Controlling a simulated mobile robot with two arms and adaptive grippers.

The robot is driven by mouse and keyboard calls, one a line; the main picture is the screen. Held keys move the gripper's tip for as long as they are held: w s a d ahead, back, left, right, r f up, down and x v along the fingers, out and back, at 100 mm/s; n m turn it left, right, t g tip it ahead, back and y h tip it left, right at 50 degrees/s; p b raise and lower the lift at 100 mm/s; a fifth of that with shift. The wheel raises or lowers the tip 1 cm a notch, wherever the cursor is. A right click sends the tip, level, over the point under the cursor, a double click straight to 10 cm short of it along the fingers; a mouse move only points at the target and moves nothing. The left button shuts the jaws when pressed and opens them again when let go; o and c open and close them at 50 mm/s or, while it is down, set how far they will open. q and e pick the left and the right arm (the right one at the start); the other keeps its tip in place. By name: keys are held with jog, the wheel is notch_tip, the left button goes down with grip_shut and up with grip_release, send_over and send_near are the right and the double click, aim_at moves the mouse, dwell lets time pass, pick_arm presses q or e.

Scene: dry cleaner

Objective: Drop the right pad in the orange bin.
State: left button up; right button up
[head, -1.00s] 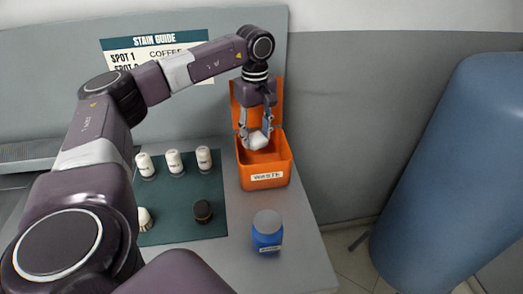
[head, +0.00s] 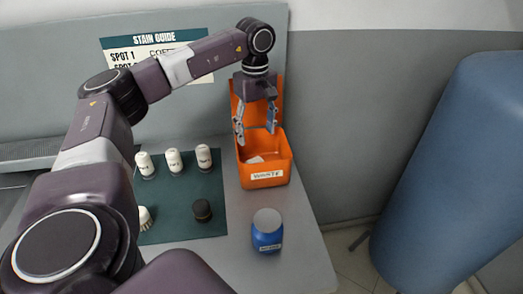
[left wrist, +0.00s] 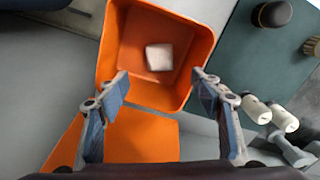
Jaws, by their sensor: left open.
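The orange bin (head: 265,178), labelled WASTE, stands on the counter with its lid (head: 272,92) up at the back. A white pad (left wrist: 159,57) lies inside on the bin's floor in the left wrist view; a pale bit of it (head: 256,160) shows in the head view. My left gripper (head: 256,130) is open and empty above the bin. In the left wrist view its two fingers (left wrist: 160,85) are spread wide, with the pad beyond them, apart from both. My right gripper is not in view.
A dark green mat (head: 190,222) left of the bin holds several white bottles (head: 174,161), a black-topped item (head: 202,210) and a brush (head: 145,217). A blue jar (head: 267,231) stands in front of the bin. A stain guide (head: 150,45) is on the back panel.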

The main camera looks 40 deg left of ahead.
pick_arm(q)
notch_tip(320, 180, up, 10)
jog(key=shift+r, duration=0.25)
jog(key=shift+r, duration=0.1)
dwell(0.4)
